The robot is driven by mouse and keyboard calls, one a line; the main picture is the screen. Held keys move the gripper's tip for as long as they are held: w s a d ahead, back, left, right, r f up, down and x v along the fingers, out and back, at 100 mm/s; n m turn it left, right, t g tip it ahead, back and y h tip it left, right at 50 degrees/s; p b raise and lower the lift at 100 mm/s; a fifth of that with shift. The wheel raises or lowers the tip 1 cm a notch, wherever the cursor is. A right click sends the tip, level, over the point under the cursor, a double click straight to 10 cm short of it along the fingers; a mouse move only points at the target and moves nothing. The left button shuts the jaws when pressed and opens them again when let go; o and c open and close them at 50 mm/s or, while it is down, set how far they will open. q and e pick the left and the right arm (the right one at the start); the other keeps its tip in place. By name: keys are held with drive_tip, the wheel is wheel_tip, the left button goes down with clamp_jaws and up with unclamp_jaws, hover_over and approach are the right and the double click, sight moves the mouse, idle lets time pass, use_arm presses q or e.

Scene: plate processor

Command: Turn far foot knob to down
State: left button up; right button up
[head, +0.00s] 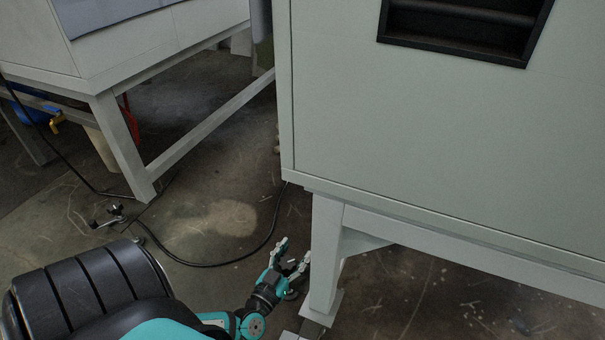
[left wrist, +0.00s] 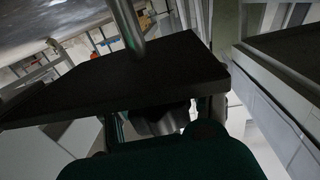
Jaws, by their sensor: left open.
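My left gripper (head: 291,257) is open beside the pale leg (head: 325,250) of the large grey-green cabinet, low near the floor. Its two light fingertips point up in the head view, with a gap between them. In the left wrist view a dark flat plate (left wrist: 130,78) with a metal rod (left wrist: 126,22) rising from it lies across the middle. A dark grey rounded part (left wrist: 160,120) shows under the plate's edge; I cannot tell whether it is the foot knob or touches the gripper. No foot knob shows clearly in the head view. My right gripper is not in view.
The cabinet (head: 440,130) with a dark recessed opening (head: 465,30) fills the right. A second light frame stand (head: 125,150) stands at the left. A black cable (head: 215,264) runs over the concrete floor between them, where there is open room.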

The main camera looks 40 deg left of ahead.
use_arm(q)
drive_tip(key=shift+w, duration=0.2)
clamp_jaws()
idle(0.3)
